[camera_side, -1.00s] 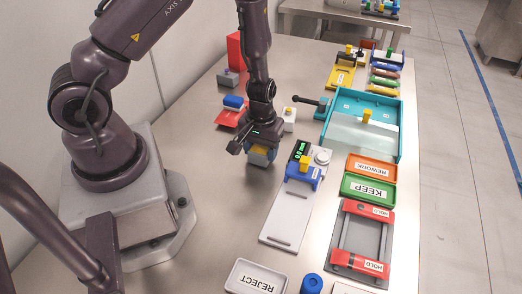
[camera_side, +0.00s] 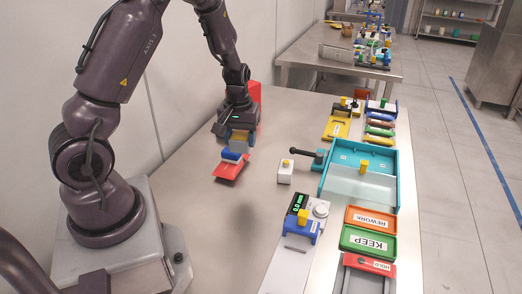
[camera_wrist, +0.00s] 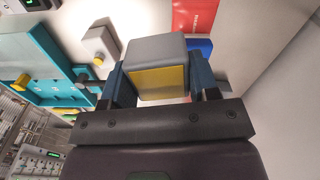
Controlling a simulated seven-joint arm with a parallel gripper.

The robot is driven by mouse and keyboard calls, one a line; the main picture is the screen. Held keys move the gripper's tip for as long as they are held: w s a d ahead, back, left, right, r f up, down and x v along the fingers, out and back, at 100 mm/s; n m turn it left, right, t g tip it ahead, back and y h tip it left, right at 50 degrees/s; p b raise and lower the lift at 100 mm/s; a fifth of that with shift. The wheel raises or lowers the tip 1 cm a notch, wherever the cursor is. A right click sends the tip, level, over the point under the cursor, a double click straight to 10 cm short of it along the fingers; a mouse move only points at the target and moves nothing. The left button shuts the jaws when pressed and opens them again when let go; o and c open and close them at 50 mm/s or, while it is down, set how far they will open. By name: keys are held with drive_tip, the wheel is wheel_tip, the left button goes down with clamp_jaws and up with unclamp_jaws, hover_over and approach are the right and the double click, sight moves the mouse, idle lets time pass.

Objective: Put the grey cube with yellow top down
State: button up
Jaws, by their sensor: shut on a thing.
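The grey cube with yellow top (camera_wrist: 157,52) is between the blue fingertips of my gripper (camera_wrist: 158,84) in the wrist view, its yellow face towards the camera. In the side view the cube (camera_side: 241,138) shows partly under my gripper (camera_side: 238,134), which is shut on it. I cannot tell whether the cube touches the table.
A tall red block (camera_side: 255,98) is close behind my gripper. A white block with a yellow button (camera_side: 285,173) and a turquoise tray (camera_side: 325,185) are to the right. Bare table lies left and in front.

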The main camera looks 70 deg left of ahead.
drive_tip(key=a+r+m, duration=0.1)
drive_tip(key=a+r, duration=0.1)
drive_tip(key=a, duration=0.4)
drive_tip(key=m, duration=0.1)
hover_over(261, 146)
wheel_tip(261, 146, down, 9)
drive_tip(key=shift+s+d+f, duration=0.1)
drive_tip(key=shift+f, duration=1.8)
drive_tip(key=shift+f, duration=0.1)
drive_tip(key=o, duration=0.9)
drive_tip(key=shift+o, duration=0.2)
